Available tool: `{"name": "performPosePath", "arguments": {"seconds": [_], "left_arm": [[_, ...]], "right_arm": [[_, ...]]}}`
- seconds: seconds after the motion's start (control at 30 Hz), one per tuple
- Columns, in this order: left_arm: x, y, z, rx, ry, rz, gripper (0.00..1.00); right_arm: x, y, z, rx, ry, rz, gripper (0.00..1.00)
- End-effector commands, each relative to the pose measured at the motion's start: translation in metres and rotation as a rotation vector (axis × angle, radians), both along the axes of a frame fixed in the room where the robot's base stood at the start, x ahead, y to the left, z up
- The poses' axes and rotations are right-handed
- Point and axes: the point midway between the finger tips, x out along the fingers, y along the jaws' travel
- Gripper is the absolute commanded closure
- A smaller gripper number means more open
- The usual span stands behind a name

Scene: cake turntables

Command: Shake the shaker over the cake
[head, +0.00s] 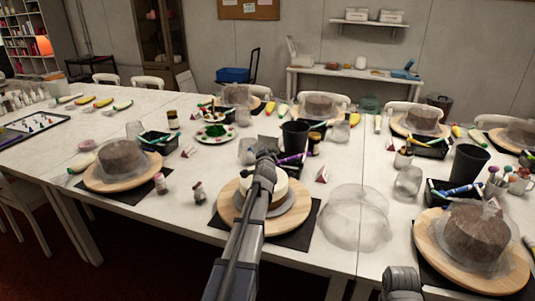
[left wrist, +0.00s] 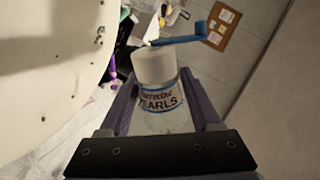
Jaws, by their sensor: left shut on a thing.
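The cream-coloured cake (head: 281,190) stands on a round wooden turntable (head: 300,213) in the middle of the head view, partly hidden by my left arm. In the left wrist view a large pale round surface, seemingly the cake top (left wrist: 45,70), fills the left side with several small dark specks. My left gripper (left wrist: 160,85) is shut on the shaker (left wrist: 160,100), a white-topped container labelled "PEARLS", beside that surface in the wrist view. In the head view my arm reaches over the cake; the shaker cannot be made out there. Only part of my right arm shows at the bottom.
A clear cover (head: 355,218) lies right of the turntable. Two small jars, one dark (head: 199,192) and one (head: 160,183) farther left, stand on the table. A black bin (head: 295,137) stands behind the cake. Covered brown cakes (head: 122,158) (head: 476,232) flank it.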

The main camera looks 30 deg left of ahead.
Motion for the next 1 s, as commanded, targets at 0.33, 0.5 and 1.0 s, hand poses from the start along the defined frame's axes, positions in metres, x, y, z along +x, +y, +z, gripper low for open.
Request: {"name": "performPosePath", "arguments": {"seconds": [0.33,0.5,1.0], "left_arm": [[-0.011,0.001,0.001,-0.014,-0.012,0.0,1.0],[-0.012,0.002,0.003,-0.067,-0.055,0.0,1.0],[-0.011,0.0,0.003,-0.069,-0.055,0.001,1.0]], "right_arm": [[0.0,0.0,0.0,0.0,0.0,0.0,0.5],[0.0,0.0,0.0,0.0,0.0,0.0,0.5],[0.0,0.0,0.0,0.0,0.0,0.0,0.5]]}}
